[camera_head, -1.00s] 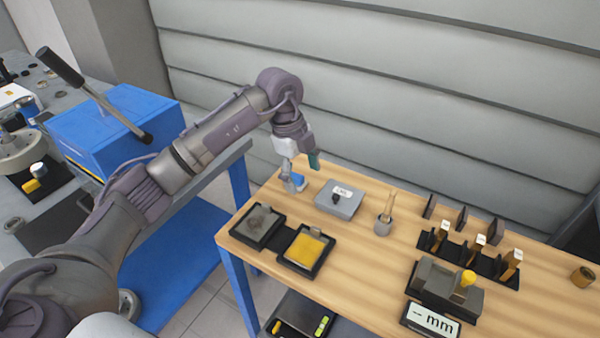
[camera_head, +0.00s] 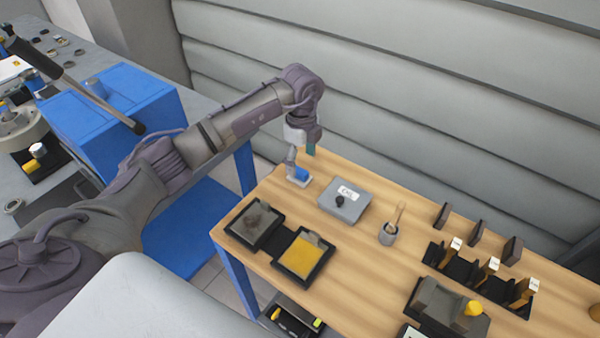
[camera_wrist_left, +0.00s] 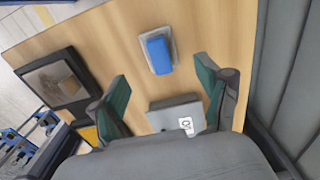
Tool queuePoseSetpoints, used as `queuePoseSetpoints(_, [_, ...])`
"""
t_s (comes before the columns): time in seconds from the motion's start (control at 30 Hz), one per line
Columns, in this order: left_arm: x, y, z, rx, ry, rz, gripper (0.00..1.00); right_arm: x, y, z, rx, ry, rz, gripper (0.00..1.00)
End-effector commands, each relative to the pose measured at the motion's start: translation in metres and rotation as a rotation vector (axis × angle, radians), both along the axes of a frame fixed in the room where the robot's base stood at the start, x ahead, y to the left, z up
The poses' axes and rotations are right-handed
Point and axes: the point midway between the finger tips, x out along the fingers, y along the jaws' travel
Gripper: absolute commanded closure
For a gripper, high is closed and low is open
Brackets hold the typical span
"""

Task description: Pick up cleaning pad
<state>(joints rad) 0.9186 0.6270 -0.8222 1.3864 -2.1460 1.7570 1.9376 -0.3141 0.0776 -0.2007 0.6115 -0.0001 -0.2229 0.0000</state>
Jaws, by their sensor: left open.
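A blue pad (camera_head: 301,174) on a pale grey holder lies near the back left corner of the wooden table; it seems to be the cleaning pad. In the left wrist view the blue pad (camera_wrist_left: 159,54) shows whole, upper middle, between and beyond the fingertips. My left gripper (camera_head: 301,154) hangs pointing down above it. Its green-lined fingers (camera_wrist_left: 162,74) are spread apart with nothing between them. In the head view the gripper is close to the pad, but the exact gap is unclear. My right gripper is out of view.
A grey box with a white label (camera_head: 355,209) stands right of the pad. A black tray with grey content (camera_head: 240,238) and one with yellow content (camera_head: 289,276) lie in front. A small cup with sticks (camera_head: 388,235) and black racks (camera_head: 458,268) stand farther right.

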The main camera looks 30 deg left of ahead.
Motion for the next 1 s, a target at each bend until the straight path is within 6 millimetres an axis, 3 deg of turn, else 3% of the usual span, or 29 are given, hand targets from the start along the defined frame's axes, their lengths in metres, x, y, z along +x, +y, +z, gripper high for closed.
queuePoseSetpoints(0.23, [0.001, 0.004, -0.026, 0.000, 0.006, 0.002, 0.24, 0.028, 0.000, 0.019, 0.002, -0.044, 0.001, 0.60])
queuePoseSetpoints(0.43, [0.002, 0.005, -0.051, 0.000, 0.003, 0.000, 0.24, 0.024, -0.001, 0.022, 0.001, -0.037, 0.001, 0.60])
queuePoseSetpoints(0.7, [0.003, 0.005, -0.054, 0.000, 0.000, -0.001, 0.26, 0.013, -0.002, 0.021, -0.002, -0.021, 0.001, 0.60])
queuePoseSetpoints(1.0, [0.003, 0.005, -0.054, 0.000, 0.000, -0.001, 0.76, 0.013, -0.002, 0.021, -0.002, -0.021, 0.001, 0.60])
